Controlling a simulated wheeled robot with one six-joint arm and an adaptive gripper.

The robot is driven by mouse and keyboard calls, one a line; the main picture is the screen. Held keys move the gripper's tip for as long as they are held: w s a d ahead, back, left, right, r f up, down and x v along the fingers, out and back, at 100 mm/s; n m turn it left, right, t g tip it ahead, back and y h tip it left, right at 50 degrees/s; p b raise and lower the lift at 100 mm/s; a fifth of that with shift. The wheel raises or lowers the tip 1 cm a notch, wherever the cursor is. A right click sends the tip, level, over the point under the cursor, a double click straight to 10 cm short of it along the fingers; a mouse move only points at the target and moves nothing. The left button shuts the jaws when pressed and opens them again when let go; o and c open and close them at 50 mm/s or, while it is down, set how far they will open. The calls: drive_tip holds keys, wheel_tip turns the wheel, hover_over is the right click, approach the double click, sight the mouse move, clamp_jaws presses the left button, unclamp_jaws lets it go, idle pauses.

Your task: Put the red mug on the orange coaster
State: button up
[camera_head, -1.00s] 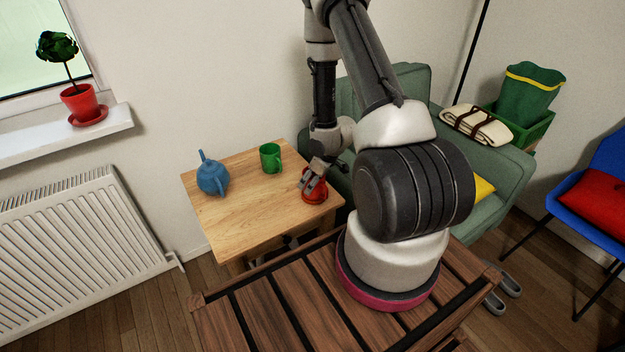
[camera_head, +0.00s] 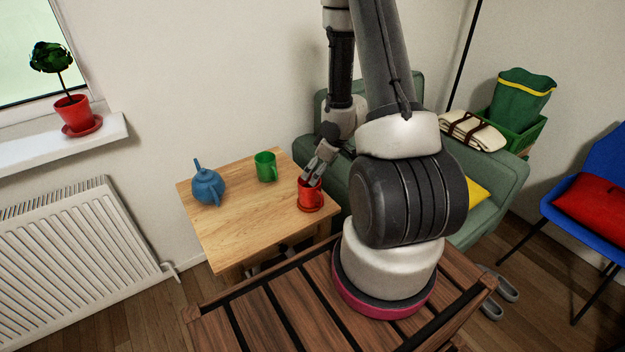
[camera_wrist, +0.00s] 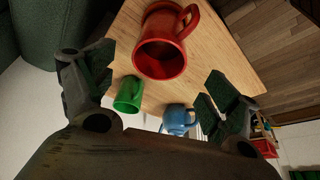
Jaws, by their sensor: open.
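The red mug (camera_head: 311,191) stands upright at the right front corner of the small wooden table. An orange-red rim of the coaster (camera_head: 313,209) shows under its base in the head view; the mug appears to rest on it. The rest of the coaster is hidden. My gripper (camera_head: 312,176) is just above the mug, by its upper rim. In the wrist view the mug (camera_wrist: 162,50) shows its opening and handle beyond the widely spread fingers of my gripper (camera_wrist: 155,95). The gripper is open, with nothing between the fingertips that I can make out.
A green mug (camera_head: 266,167) and a blue teapot (camera_head: 208,187) stand on the wooden table (camera_head: 240,225), left of the red mug. The table's middle and front are clear. A green armchair (camera_head: 330,130) is close behind my gripper on the right.

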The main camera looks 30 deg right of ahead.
drive_tip(key=s+d+r+m+h, duration=0.1)
drive_tip(key=s+r+m+h, duration=0.1)
drive_tip(key=r, duration=1.1)
drive_tip(key=s+d+r+m+h, duration=0.1)
drive_tip(key=s+d+r+h, duration=0.1)
drive_tip(key=r, duration=1.1)
drive_tip(key=s+a+r+m+y, duration=0.1)
drive_tip(key=s+a+r, duration=0.4)
drive_tip(key=s, duration=0.4)
drive_tip(key=s+a+r+m, duration=0.1)
drive_tip(key=s+a+r, duration=0.4)
drive_tip(key=s, duration=0.3)
drive_tip(key=shift+s+r+y, duration=0.4)
drive_tip(key=shift+d, duration=0.1)
